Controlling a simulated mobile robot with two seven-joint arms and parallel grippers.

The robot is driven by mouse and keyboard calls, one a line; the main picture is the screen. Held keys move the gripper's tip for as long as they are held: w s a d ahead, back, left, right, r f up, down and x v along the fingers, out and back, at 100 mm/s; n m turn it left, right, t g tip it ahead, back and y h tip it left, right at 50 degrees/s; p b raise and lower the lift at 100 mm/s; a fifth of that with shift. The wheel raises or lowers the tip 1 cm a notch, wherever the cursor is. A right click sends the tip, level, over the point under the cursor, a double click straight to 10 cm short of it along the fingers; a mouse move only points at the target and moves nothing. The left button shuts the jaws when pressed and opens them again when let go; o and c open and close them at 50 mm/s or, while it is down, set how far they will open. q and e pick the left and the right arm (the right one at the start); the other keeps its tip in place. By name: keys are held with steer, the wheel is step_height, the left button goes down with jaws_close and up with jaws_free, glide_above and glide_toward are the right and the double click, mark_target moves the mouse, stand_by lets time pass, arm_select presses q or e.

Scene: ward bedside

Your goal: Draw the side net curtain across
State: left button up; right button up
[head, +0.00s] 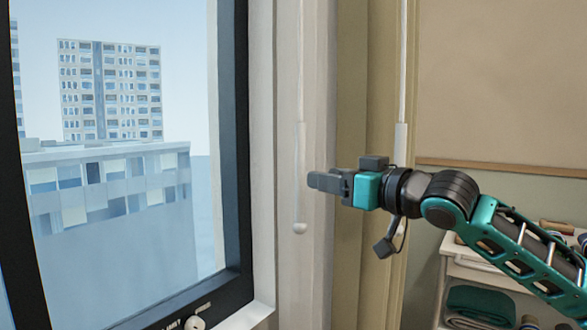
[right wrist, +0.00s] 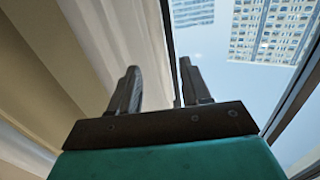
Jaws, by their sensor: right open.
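The side net curtain (head: 318,60) hangs gathered in a narrow pale bundle at the right side of the window. A thin white draw rod (head: 301,175) with a rounded end hangs in front of it. My right gripper (head: 312,181) points left, its fingertips just right of the rod's lower part in the head view. Whether they touch it I cannot tell. In the right wrist view the jaws (right wrist: 156,85) are apart, with pale curtain folds (right wrist: 105,40) on the left and window on the right. I see nothing clearly held between them. My left gripper is not in view.
The dark-framed window (head: 237,150) fills the left, with a knob (head: 194,323) at its lower edge. A heavier beige curtain (head: 378,60) with its own white rod (head: 401,145) hangs behind my right wrist. A shelf trolley (head: 480,270) stands at the lower right.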

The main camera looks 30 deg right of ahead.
mark_target(304, 174)
steer(key=shift+w+a+r+p, duration=0.2)
steer(key=shift+w+p, duration=0.2)
steer(key=shift+w, duration=0.25)
steer(key=shift+w+a+f+p, duration=0.1)
steer(key=shift+w+a+p, duration=0.3)
steer(key=shift+w, duration=0.9)
steer(key=shift+w+a+f+p, duration=0.1)
steer(key=shift+w+p, duration=0.5)
steer(key=shift+w, duration=0.75)
steer(key=shift+w+a+p, duration=0.25)
steer(key=shift+w+p, duration=0.25)
steer(key=shift+w, duration=0.8)
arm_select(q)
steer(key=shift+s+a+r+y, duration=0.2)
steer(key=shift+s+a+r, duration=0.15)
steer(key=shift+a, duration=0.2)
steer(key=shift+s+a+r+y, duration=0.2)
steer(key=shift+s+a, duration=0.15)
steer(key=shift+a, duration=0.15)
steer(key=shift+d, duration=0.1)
arm_select(e)
jaws_close()
